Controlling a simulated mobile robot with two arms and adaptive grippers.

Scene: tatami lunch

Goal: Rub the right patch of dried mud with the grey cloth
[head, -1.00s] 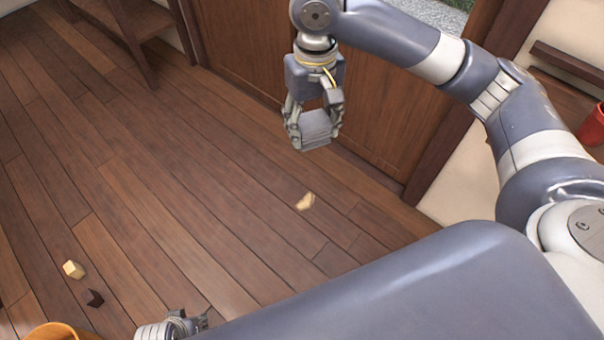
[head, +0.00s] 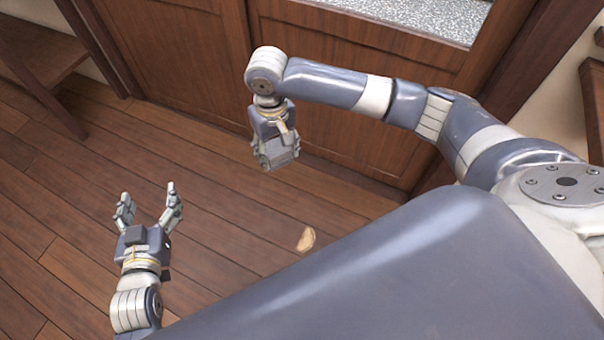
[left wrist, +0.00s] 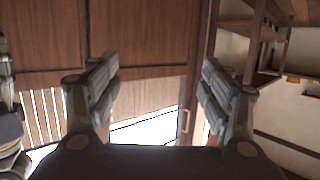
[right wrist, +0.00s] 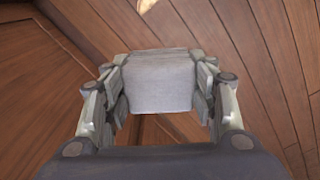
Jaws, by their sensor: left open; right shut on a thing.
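My right gripper (head: 279,158) is shut on the grey cloth (head: 283,152), a folded block between its fingers. The cloth also fills the middle of the right wrist view (right wrist: 158,82). A tan patch of dried mud (head: 306,239) lies on the floor, below and slightly right of the cloth in the head view. The cloth is apart from it. A tan spot, seemingly the same patch, shows at the top edge of the right wrist view (right wrist: 147,5). My left gripper (head: 147,190) is open and empty, left of the patch. No second patch shows now.
Wooden sliding doors (head: 330,80) stand close behind my right gripper. A wooden shelf or bench (head: 40,50) is at the upper left. The plank floor (head: 220,235) between my grippers is bare.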

